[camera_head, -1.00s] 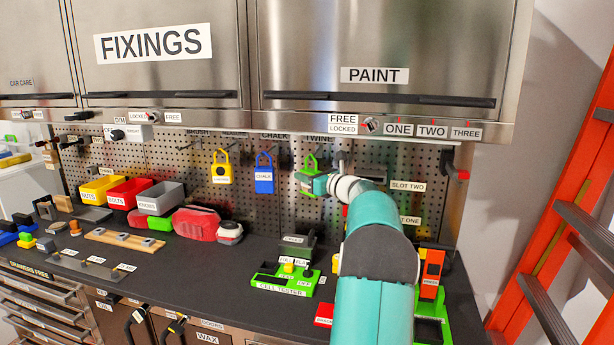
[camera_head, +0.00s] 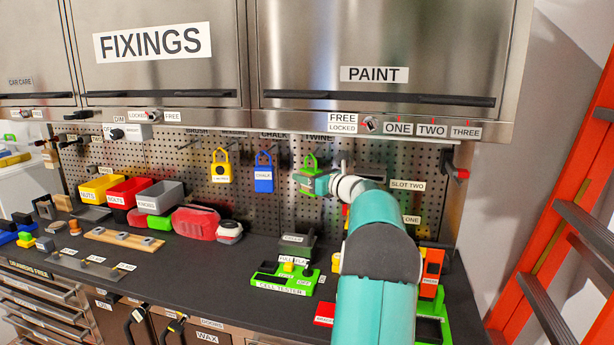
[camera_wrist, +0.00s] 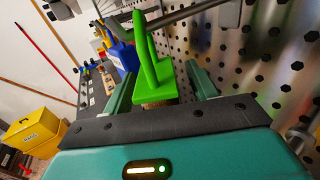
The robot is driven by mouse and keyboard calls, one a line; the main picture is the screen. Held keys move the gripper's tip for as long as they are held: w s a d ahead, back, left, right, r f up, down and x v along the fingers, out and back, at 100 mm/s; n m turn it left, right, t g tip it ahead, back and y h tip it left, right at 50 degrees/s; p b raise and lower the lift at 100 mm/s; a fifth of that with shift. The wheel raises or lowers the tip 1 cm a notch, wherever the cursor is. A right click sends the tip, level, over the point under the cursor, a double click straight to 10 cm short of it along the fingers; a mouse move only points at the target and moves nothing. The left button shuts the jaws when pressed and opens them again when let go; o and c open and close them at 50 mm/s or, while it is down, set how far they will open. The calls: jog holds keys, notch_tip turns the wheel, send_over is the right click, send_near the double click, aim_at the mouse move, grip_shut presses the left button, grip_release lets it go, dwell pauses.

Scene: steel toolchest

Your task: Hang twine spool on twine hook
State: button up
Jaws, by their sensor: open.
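The green twine spool (camera_head: 310,162), with a tall loop on top, is upright at the pegboard under the TWINE label (camera_head: 318,138). In the wrist view the spool (camera_wrist: 154,88) stands between my two spread fingers, with gaps at its sides. The dark rod of the twine hook (camera_wrist: 190,14) runs across near the top of its loop; I cannot tell for certain that it passes through. My gripper (camera_head: 306,182) is open around the spool's lower part. The gripper also shows in the wrist view (camera_wrist: 160,86). The spool's lower end is partly hidden by my gripper.
A blue chalk spool (camera_head: 265,180) and a yellow spool (camera_head: 221,172) hang to the left on neighbouring hooks. The green cell tester (camera_head: 285,280) stands on the bench below. Steel cabinets (camera_head: 380,50) overhang above. An orange ladder (camera_head: 560,200) stands at the right.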

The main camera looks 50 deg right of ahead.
jog(key=s+a, duration=0.1)
jog(key=s, duration=1.2)
jog(key=shift+a, duration=0.25)
